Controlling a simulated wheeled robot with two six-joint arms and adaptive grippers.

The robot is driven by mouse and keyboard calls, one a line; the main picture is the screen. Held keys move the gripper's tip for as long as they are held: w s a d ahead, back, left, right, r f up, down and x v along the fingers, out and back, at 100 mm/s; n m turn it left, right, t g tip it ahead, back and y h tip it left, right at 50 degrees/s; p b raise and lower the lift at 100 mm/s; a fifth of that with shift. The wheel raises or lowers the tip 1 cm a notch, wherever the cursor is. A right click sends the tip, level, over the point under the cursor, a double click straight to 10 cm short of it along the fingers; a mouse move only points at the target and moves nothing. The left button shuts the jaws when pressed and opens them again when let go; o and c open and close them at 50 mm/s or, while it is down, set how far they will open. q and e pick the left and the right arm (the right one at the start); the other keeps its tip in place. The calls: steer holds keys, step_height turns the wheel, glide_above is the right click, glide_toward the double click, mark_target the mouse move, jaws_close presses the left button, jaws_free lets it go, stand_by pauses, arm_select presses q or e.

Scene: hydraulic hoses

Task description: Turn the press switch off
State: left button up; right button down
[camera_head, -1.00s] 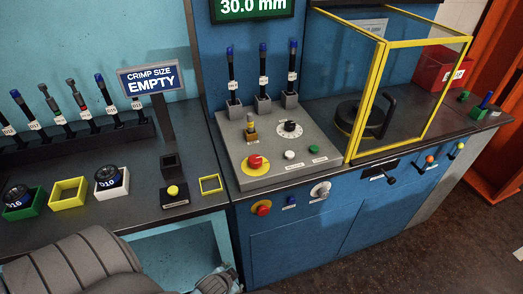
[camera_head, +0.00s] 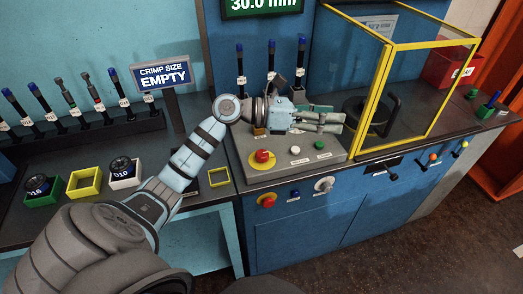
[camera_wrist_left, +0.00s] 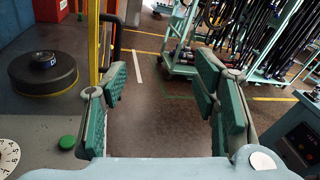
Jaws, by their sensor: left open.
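My left gripper (camera_head: 322,120) reaches over the grey control console (camera_head: 237,153) from the left, its fingers pointing right. It is open and empty; its green-padded fingers stand wide apart in the left wrist view (camera_wrist_left: 162,100). On the console, a red knob on yellow (camera_head: 263,157), a white button (camera_head: 295,149) and a green button (camera_head: 320,145) lie in front of the gripper. The gripper and wrist hide the dial and most of the small lever behind; part of the dial shows in the wrist view (camera_wrist_left: 8,155). Labels are unreadable, so I cannot tell which control is the press switch.
A yellow-framed clear guard (camera_head: 384,95) stands just right of the fingertips, around a black round press part (camera_wrist_left: 43,72). Blue-topped levers stand behind the gripper. A sign (camera_head: 161,74) reads EMPTY.

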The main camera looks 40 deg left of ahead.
arm_select(q)
steer(key=a+f+m+g+y, duration=0.3)
steer(key=a+f+g+y, duration=0.1)
steer(key=a, duration=0.3)
steer(key=g+y+b, duration=0.3)
steer(key=g+y, duration=0.1)
steer(key=y, duration=0.2)
glide_above(262, 153)
steer(key=s+a, duration=0.4)
step_height(262, 153, down, 5)
steer(key=x, duration=0.7)
steer(key=w+x, duration=0.1)
steer(key=x, duration=0.2)
steer(key=shift+d+p, duration=0.3)
steer(key=shift+d, duration=0.1)
steer(key=shift+d+f, duration=0.2)
steer(key=shift+f, duration=0.25)
steer(key=c, duration=1.2)
steer(key=shift+o, duration=0.2)
steer(key=shift+n, duration=0.3)
